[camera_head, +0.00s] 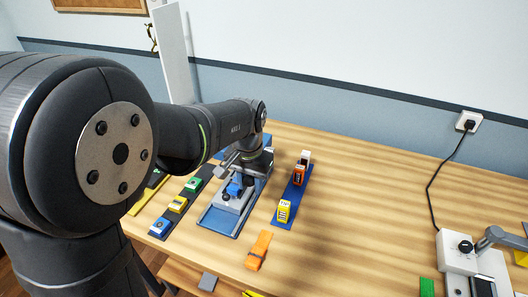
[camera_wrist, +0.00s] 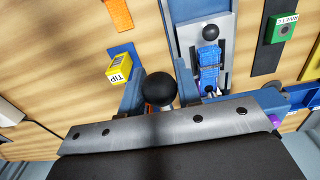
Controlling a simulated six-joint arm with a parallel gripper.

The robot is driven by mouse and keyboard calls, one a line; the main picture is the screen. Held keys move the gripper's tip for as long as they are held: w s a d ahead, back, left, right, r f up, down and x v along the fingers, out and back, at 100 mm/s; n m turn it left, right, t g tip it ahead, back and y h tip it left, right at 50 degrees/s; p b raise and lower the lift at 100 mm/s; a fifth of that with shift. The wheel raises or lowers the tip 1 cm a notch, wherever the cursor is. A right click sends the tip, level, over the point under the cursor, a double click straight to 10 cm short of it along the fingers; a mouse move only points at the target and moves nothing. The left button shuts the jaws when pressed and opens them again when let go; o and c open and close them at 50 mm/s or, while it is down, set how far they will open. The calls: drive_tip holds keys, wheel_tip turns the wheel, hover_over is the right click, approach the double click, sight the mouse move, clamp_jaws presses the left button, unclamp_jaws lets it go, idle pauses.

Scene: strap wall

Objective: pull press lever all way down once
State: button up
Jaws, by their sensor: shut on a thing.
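A black ball knob (camera_wrist: 159,89) shows between the fingers of my gripper (camera_wrist: 158,98) in the wrist view, and I take it as the press lever's knob. The jaws are shut on it. The lever's shaft is hidden by the gripper, so its angle cannot be told. The grey press bed with blue parts (camera_head: 229,203) stands on a blue tray (camera_head: 215,221) in the head view. My gripper (camera_head: 243,164) is above its far end. The bed also shows in the wrist view (camera_wrist: 225,45), with a second black ball and a blue strap piece on it.
A blue strip (camera_head: 296,195) with yellow, orange and white blocks lies right of the press. A dark strip with coloured blocks (camera_head: 178,204) lies left. An orange piece (camera_head: 259,250) is in front. A white device with a grey arm (camera_head: 457,262) stands far right. The table's middle right is clear.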

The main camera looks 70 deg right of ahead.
drive_tip(key=shift+d+r, duration=0.1)
drive_tip(key=shift+r, duration=0.5)
drive_tip(key=shift+d+r, duration=0.3)
drive_tip(key=shift+r, duration=0.5)
drive_tip(key=shift+d+r, duration=0.3)
drive_tip(key=shift+r, duration=0.5)
drive_tip(key=o, duration=0.7)
drive_tip(key=shift+r, duration=3.45)
drive_tip(key=shift+f, duration=0.1)
drive_tip(key=f, duration=0.8)
drive_tip(key=shift+a, duration=0.25)
drive_tip(key=shift+a+f, duration=0.15)
drive_tip(key=shift+f, duration=0.2)
